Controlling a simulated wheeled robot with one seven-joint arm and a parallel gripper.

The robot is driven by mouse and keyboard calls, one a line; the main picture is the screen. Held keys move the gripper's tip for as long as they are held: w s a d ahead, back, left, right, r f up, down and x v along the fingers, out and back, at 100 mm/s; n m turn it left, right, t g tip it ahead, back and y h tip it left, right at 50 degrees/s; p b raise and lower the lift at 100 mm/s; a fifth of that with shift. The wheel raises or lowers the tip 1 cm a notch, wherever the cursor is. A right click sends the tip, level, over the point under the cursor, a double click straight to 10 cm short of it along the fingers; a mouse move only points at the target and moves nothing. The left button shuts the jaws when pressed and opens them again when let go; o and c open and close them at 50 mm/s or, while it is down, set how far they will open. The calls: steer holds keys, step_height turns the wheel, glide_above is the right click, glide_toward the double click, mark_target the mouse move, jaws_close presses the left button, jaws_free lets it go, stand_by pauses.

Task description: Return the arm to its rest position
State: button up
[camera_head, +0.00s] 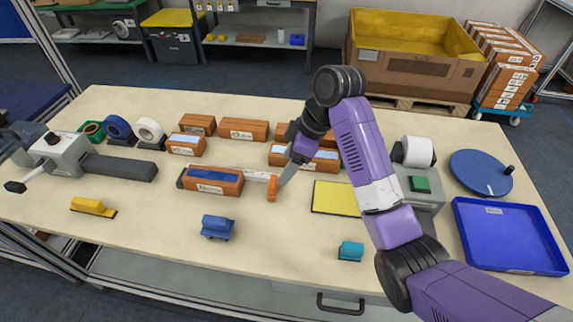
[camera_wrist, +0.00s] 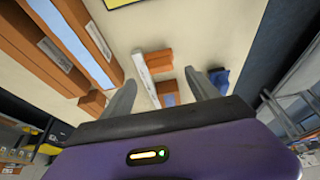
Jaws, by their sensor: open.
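My purple arm reaches over the table from the lower right. In the head view my gripper (camera_head: 284,175) hangs close to the orange end (camera_head: 272,188) of a white bar-like tool; I cannot tell whether they touch. In the wrist view the two grey fingers of my gripper (camera_wrist: 161,79) stand wide apart with nothing held between them. The white bar (camera_wrist: 140,65) and its orange end (camera_wrist: 158,59) show beyond the fingers. An orange box with a blue top (camera_head: 212,180) lies beside the bar, left of my gripper.
Several orange boxes (camera_head: 243,130) stand behind. A yellow pad (camera_head: 336,198) lies right of my gripper. A blue tray (camera_head: 510,235) and blue disc (camera_head: 481,172) are at the right. Tape rolls (camera_head: 149,130) stand at the left. A blue item (camera_head: 217,227) sits in front, with clear table around it.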

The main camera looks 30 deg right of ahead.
steer(key=w+r+m+t+h, duration=0.1)
steer(key=w+r+m+t, duration=0.45)
steer(key=w+t, duration=0.35)
steer(key=s+a+f+m+t+h, duration=0.1)
steer(key=s+f+m, duration=0.1)
steer(key=s, duration=2.3)
steer(key=s+a+f+m+t+h, duration=0.1)
steer(key=s+a+f+m+t, duration=0.1)
steer(key=s, duration=2.3)
steer(key=shift+s+a+m+h, duration=0.15)
steer(key=shift+m+h, duration=0.15)
steer(key=shift+m, duration=0.35)
